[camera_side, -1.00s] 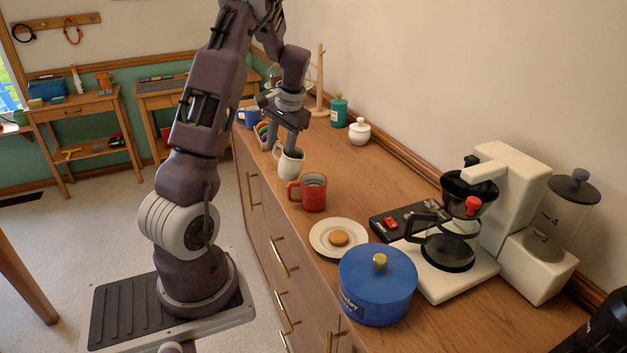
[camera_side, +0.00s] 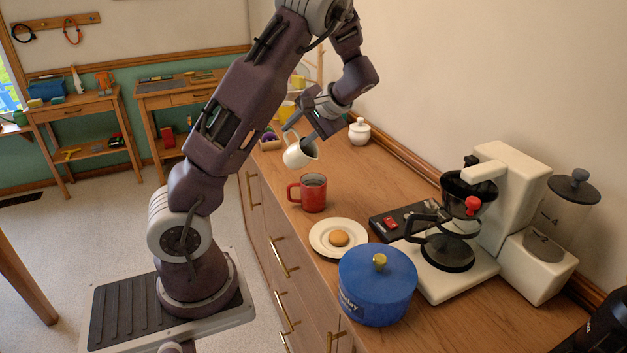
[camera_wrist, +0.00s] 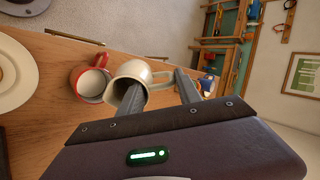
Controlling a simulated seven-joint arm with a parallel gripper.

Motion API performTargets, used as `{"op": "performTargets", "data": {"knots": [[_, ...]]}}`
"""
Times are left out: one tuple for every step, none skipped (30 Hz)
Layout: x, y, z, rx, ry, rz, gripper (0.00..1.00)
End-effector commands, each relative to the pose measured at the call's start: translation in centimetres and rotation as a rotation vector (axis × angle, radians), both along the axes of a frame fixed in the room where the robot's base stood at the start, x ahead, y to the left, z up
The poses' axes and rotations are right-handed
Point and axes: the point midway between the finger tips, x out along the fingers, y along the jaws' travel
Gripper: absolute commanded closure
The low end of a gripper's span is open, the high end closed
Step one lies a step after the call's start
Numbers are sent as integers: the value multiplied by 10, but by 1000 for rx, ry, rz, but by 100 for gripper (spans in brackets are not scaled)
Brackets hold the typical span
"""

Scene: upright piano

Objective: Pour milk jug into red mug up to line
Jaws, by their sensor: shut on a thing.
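The red mug (camera_side: 313,193) stands upright on the wooden counter, its handle to the left. It also shows in the wrist view (camera_wrist: 77,80), with a pale inside. My gripper (camera_side: 301,136) is shut on the white milk jug (camera_side: 297,155) and holds it tilted, above and behind the red mug. In the wrist view the jug (camera_wrist: 122,75) sits between my gripper's fingers (camera_wrist: 160,92), its opening close beside the mug's. I cannot see a stream of milk, nor the line in the mug.
A white plate with a biscuit (camera_side: 338,238) and a blue lidded pot (camera_side: 377,284) stand in front of the mug. A coffee maker (camera_side: 455,235) is at the right, and a white lidded sugar bowl (camera_side: 359,131) is behind.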

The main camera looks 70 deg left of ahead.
Motion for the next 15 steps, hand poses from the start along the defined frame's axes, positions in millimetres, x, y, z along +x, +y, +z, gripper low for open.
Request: {"op": "performTargets", "data": {"knots": [[1,-2,-1,22,13,-4,100],[2,-3,-2,34,20,-3,100],[2,-4,-3,50,31,-3,100],[3,-5,-4,64,37,-3,100],[3,-5,-4,78,45,-3,100],[4,-6,-5,95,52,-4,100],[4,-7,-6,103,57,-2,100],[4,-7,-6,109,60,-1,100],[3,-7,-6,111,60,-1,100],[4,-7,-6,112,60,0,100],[4,-7,-6,114,62,-1,100],[4,-7,-6,115,62,0,100],[4,-7,-6,117,63,0,100],[4,-7,-6,118,64,0,100],[4,-7,-6,121,65,-1,100]]}}
